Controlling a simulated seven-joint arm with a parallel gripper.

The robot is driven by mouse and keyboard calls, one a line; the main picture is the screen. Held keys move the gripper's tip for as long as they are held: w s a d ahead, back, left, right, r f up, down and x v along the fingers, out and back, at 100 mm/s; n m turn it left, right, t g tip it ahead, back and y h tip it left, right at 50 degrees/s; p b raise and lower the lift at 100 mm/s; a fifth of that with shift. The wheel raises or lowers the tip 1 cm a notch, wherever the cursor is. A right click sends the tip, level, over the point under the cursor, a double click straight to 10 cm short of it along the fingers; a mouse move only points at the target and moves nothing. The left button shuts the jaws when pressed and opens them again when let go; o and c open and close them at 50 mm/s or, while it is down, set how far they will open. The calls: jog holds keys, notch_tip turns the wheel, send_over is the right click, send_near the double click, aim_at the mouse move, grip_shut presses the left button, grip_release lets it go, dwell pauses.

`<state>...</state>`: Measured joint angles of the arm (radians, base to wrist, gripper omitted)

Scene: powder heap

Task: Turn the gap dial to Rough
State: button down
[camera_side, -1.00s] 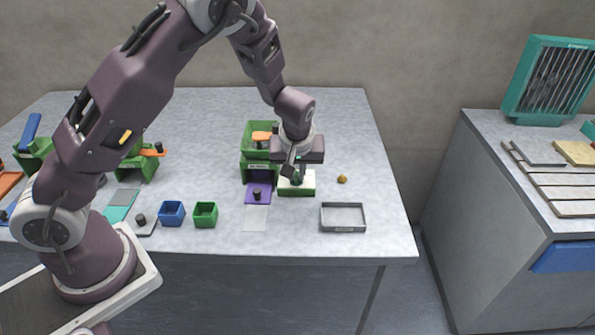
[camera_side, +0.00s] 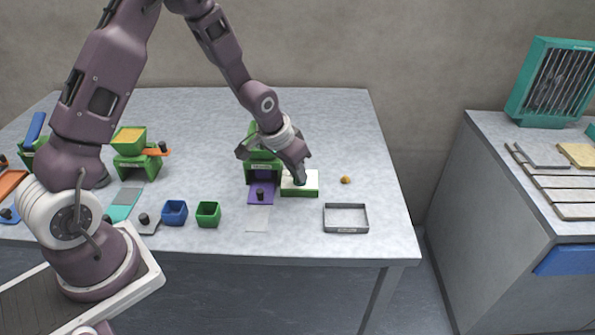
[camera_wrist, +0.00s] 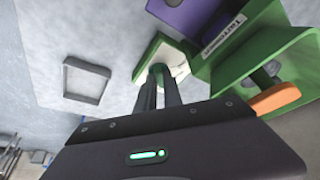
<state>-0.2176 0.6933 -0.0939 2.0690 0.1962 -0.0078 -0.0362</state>
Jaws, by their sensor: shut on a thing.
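The gap dial's box, green with a white top (camera_side: 312,183), stands on the table just right of the green mill (camera_side: 250,172). It also shows in the wrist view (camera_wrist: 148,58), beside the labelled green mill. My gripper (camera_side: 299,179) reaches down to the white top from the upper left, tilted. In the wrist view its two fingers (camera_wrist: 157,78) are closed on the dark green dial knob (camera_wrist: 157,68). The fingers and hand hide much of the knob. The dial's pointer and the Rough mark cannot be read.
A purple tray with a black knob (camera_side: 262,194) sits at the mill's front. An orange-brown lump (camera_side: 346,180) lies to the right, with a grey tray (camera_side: 345,230) in front of it. Green (camera_side: 208,221) and blue (camera_side: 174,220) cups stand at left.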

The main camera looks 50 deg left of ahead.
jog(key=shift+m, duration=0.6)
jog(key=c, duration=1.5)
grip_release()
jog(key=v, duration=0.7)
jog(key=shift+a, duration=0.15)
